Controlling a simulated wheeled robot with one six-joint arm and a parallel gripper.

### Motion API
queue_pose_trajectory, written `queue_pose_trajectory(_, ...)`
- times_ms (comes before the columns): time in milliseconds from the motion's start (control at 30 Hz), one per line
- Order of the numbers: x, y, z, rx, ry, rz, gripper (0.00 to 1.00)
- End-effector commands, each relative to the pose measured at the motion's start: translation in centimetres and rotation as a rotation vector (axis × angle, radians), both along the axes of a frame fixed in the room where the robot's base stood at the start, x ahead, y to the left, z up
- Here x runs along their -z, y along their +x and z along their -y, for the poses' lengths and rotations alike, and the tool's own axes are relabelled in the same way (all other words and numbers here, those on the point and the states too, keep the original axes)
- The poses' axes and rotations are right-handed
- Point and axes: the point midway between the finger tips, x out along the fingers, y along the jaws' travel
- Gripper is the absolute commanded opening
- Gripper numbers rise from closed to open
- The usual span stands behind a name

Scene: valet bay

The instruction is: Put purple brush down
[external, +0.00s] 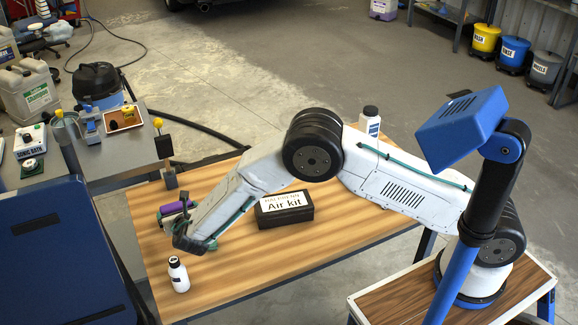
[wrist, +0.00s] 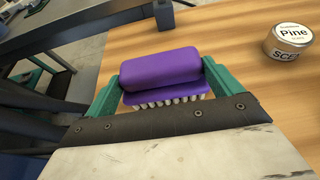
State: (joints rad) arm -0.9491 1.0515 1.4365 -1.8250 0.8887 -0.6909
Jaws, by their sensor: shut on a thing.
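The purple brush (wrist: 160,68) has a rounded block body with a row of pale bristles under it. It sits between the two green fingers of my gripper (wrist: 161,85) in the wrist view, and the gripper is shut on it. In the external view the purple brush (external: 178,207) shows at the left part of the wooden table (external: 230,258), with my gripper (external: 177,215) around it. The brush is low over the table top; I cannot tell whether its bristles touch the wood.
A Pine scent tin (wrist: 288,45) stands right of the brush in the wrist view. A white bottle (external: 179,275) stands near the table's front left. A black Air kit box (external: 284,212) lies mid-table. Another white bottle (external: 370,122) stands at the back. Bare wood lies between them.

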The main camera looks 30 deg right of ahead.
Motion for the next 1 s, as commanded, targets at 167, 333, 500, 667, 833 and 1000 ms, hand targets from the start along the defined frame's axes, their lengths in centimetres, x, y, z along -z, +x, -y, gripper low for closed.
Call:
queue_pose_trajectory(167, 0.0, 0.0, 0.0, 0.0, 0.0, 0.0, 0.66)
queue_pose_trajectory(333, 0.2, 0.0, 0.0, 0.0, 0.0, 0.0, 1.0)
queue_pose_trajectory(500, 0.2, 0.0, 0.0, 0.0, 0.0, 0.0, 1.0)
queue_pose_trajectory(667, -0.5, -1.0, -0.1, -0.002, 0.0, 0.0, 1.0)
queue_pose_trajectory(833, -1.9, -4.1, -0.2, -0.003, 0.0, 0.0, 1.0)
queue_pose_trajectory(1000, -3.2, -7.5, -0.1, -0.002, 0.0, -0.001, 1.0)
